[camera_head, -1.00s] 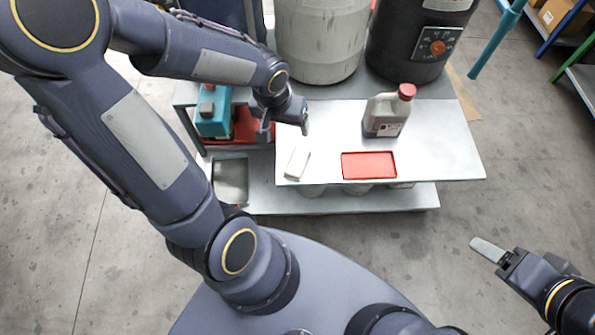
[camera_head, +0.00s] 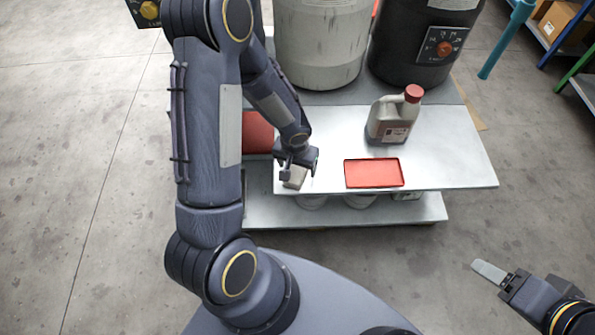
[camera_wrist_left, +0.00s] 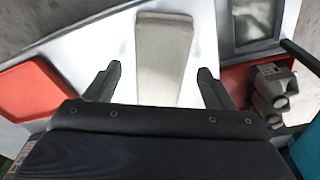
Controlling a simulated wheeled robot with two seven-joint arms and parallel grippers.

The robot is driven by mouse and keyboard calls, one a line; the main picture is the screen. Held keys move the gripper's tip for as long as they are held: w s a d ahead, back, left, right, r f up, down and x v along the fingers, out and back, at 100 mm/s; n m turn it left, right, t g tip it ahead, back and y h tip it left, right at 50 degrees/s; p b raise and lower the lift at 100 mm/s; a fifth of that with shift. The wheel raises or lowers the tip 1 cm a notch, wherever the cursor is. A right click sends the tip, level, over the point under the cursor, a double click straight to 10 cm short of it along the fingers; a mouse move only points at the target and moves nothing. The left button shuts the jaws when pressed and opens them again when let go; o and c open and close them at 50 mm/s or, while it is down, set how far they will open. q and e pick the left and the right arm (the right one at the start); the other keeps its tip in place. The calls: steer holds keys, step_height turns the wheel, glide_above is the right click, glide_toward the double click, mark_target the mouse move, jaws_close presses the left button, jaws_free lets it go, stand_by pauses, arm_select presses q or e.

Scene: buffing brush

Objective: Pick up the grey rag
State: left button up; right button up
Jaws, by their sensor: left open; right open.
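The grey rag (camera_head: 295,177) lies flat on the metal table near its front left edge, partly hidden by my left gripper in the head view. It looks pale and folded into an oblong in the left wrist view (camera_wrist_left: 164,55). My left gripper (camera_head: 297,172) is above the rag and open. In the left wrist view its two fingers (camera_wrist_left: 160,78) stand apart on either side of the rag's near part, with nothing between them gripped. My right gripper (camera_head: 497,275) is far off at the lower right, away from the table; only a pale finger shows clearly.
A red tray (camera_head: 374,173) lies right of the rag, with a grey jug with red cap (camera_head: 393,117) behind it. Two large drums (camera_head: 322,45) stand at the back. A red surface (camera_head: 257,133) is left of the table (camera_head: 450,150). The table's right part is clear.

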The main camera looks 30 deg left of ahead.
mark_target(297, 169)
arm_select(q)
steer(key=shift+f, duration=0.3)
steer(key=c, duration=1.2)
steer(key=shift+o, duration=0.2)
steer(key=shift+r, duration=0.1)
steer(key=shift+w+r+p, duration=0.1)
steer(key=shift+r+p, duration=0.2)
steer(key=shift+r, duration=0.3)
step_height(297, 169, up, 3)
steer(key=shift+d+f+p, duration=0.1)
steer(key=shift+f+p, duration=0.1)
steer(key=shift+p, duration=0.25)
steer(key=s+d+r, duration=0.7)
steer(key=s+r, duration=0.2)
steer(key=s, duration=0.3)
